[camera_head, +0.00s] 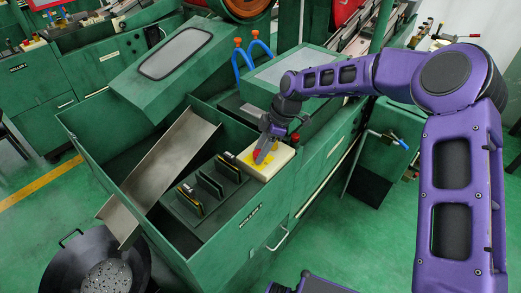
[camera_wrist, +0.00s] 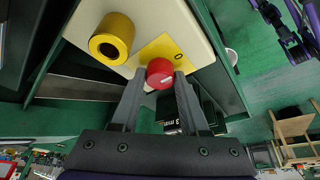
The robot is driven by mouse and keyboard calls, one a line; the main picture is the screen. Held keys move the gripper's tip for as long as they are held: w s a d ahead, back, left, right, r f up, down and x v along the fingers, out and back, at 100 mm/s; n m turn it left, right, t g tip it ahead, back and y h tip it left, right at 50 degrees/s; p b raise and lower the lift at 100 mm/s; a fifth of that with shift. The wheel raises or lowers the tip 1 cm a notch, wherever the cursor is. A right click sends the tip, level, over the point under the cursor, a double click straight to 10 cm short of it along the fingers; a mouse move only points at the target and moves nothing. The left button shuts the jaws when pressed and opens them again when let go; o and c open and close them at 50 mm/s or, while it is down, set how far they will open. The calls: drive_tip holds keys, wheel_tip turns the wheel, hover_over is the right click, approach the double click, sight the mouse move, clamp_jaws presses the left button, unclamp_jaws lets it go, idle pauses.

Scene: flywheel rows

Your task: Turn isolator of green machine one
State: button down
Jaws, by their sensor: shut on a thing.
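The isolator is a red round knob (camera_wrist: 160,70) with a light mark on its face. It sits on a yellow plate (camera_wrist: 168,48) on the cream control box (camera_wrist: 150,15) of the green machine (camera_head: 232,232). My gripper (camera_wrist: 159,82) has one finger on each side of the knob and is shut on it. In the head view my gripper (camera_head: 267,150) reaches down to the cream box (camera_head: 275,171), and only a little red of the knob shows there. The lettering on the machine's front is too small to read surely.
A yellow cylinder (camera_wrist: 112,38) stands on the box beside the plate. A sloping metal chute (camera_head: 172,155) and a dark slotted block (camera_head: 208,190) lie in the machine's open bay. A round dark pan (camera_head: 100,270) is at the lower left.

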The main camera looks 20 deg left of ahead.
idle(0.3)
drive_tip(key=shift+c, duration=2.1)
unclamp_jaws()
drive_tip(key=v, duration=1.7)
drive_tip(key=shift+r+p, duration=0.15)
drive_tip(key=shift+p, duration=0.2)
drive_tip(key=shift+w, duration=0.15)
